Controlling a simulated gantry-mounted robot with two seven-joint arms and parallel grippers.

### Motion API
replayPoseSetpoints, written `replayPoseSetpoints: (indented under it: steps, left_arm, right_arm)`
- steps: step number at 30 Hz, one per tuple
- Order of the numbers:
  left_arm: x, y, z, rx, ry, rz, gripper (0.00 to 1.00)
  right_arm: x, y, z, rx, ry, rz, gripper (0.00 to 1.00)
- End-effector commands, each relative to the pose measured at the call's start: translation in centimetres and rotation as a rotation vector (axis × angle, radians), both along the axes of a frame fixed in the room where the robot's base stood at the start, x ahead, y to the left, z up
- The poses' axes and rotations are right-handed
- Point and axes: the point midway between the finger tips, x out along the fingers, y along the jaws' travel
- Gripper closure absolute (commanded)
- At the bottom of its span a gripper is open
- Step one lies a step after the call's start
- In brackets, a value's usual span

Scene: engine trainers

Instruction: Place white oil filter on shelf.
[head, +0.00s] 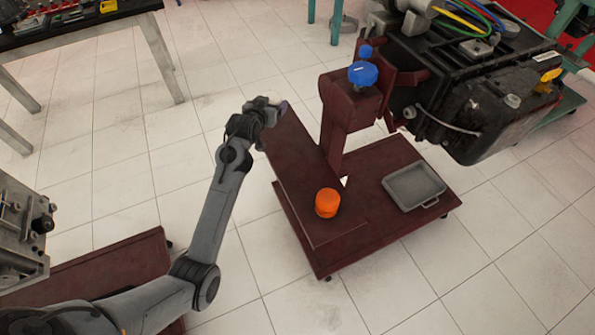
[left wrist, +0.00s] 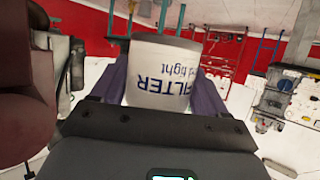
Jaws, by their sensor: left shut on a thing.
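The white oil filter (left wrist: 158,72) is held between the two fingers of my left gripper (left wrist: 160,88) in the left wrist view, with dark lettering upside down on its side. In the head view my left gripper (head: 264,108) is at the far left corner of the dark red shelf plate (head: 300,178) of the engine stand. Only a small pale part of the filter shows there. I cannot tell whether the filter touches the shelf. My right gripper is not in view.
An orange filter (head: 327,203) stands near the shelf's front end. A grey tray (head: 414,187) lies on the stand's base to the right. The stand's post (head: 340,120) and black engine (head: 475,95) rise beyond. A workbench (head: 90,30) stands at upper left.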

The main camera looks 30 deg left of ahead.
Motion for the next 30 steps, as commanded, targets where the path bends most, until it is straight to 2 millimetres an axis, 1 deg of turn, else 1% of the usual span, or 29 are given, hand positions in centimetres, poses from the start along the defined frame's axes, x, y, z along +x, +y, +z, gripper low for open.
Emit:
replayPoseSetpoints:
  steps: [1, 6, 11, 14, 21, 26, 30]
  left_arm:
    - [0.5, 0.4, -1.1, 0.000, -0.005, 0.006, 0.65]
    - [1.5, 1.4, -1.8, 0.000, -0.004, 0.019, 0.65]
    - [2.0, 1.7, -2.3, 0.001, -0.003, 0.023, 0.65]
    - [2.0, 1.8, -3.3, 0.000, -0.001, 0.024, 0.65]
    - [2.1, 1.8, -6.5, 0.000, -0.002, 0.025, 0.65]
    - [2.0, 1.8, -7.3, 0.001, -0.002, 0.025, 0.65]
    - [2.0, 1.8, -9.0, 0.001, -0.001, 0.025, 0.65]
  right_arm:
    - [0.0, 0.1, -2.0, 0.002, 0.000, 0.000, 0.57]
    - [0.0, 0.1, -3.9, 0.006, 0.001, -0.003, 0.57]
    - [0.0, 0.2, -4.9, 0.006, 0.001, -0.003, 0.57]
    - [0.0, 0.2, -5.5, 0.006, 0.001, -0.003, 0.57]
    - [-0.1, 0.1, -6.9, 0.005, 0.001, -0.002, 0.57]
    - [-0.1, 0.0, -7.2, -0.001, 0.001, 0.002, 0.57]
    - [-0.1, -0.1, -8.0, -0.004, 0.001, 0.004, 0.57]
